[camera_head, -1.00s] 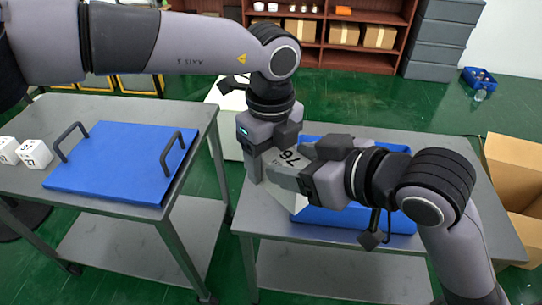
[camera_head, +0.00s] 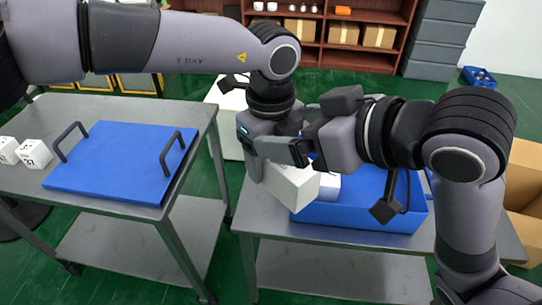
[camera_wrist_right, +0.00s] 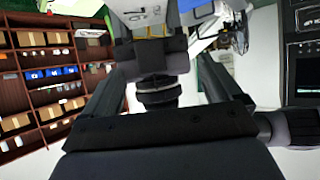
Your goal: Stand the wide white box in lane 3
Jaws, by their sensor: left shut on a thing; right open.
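A white box (camera_head: 290,187) hangs tilted below my left gripper (camera_head: 270,165), at the near left corner of the right-hand table. My left gripper is shut on it; its hold is partly hidden. My right gripper (camera_head: 308,140) is open just above and right of the box; I cannot tell whether they touch. In the right wrist view its two fingers (camera_wrist_right: 160,95) are spread, with a dark arm part between them and a white printed surface at the top edge. Another white block (camera_head: 328,190) shows by the blue crate (camera_head: 360,216). I cannot make out lane 3.
The grey right-hand table (camera_head: 262,217) carries the blue crate. The left table (camera_head: 105,203) holds a blue panel (camera_head: 120,165) with two black handles and small numbered white cubes (camera_head: 34,153). Cardboard boxes (camera_head: 522,190) stand at the right. Shelves (camera_head: 375,60) line the back.

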